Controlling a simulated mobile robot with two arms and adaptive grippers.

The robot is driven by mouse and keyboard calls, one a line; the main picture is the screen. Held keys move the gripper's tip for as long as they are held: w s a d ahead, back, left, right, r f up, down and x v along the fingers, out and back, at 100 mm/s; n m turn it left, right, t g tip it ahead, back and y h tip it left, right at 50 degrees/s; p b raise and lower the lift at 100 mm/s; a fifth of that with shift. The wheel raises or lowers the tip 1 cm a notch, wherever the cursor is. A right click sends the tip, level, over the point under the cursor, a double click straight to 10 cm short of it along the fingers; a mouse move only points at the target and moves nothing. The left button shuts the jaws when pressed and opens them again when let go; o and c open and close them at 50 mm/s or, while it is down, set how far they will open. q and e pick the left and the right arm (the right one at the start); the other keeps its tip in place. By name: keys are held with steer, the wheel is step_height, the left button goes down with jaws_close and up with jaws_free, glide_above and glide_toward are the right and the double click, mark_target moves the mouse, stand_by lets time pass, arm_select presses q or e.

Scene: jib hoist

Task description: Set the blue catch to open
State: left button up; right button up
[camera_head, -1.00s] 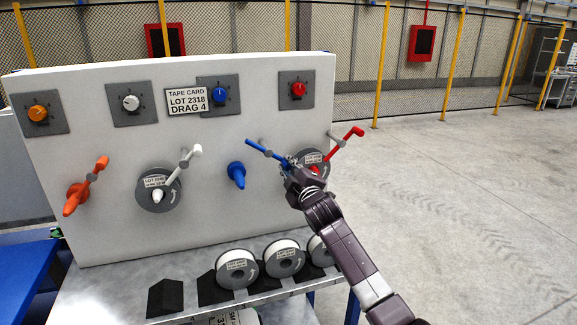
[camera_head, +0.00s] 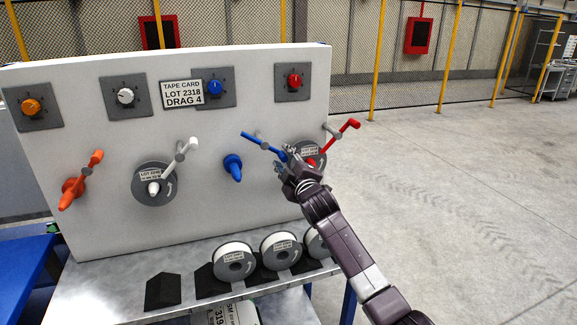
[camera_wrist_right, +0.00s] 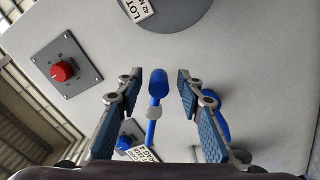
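The blue catch (camera_head: 264,142) is a bar on a grey pivot on the white panel. My right gripper (camera_head: 287,156) is at the catch's lower right end in the head view, hiding part of that end. In the right wrist view the gripper (camera_wrist_right: 159,84) is open. Its two fingers stand either side of the thick blue end of the catch (camera_wrist_right: 158,81), with a visible gap on both sides. My left gripper is not in view.
Orange (camera_head: 96,157), white (camera_head: 187,146) and red (camera_head: 349,126) catches are on the same panel. The red catch and a mounted spool (camera_head: 322,147) are close to my right gripper. Dials and a tape card (camera_head: 182,94) are above. Loose spools (camera_head: 234,261) stand on the ledge below.

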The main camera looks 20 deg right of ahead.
steer(key=s, duration=1.1)
steer(key=shift+s, duration=0.4)
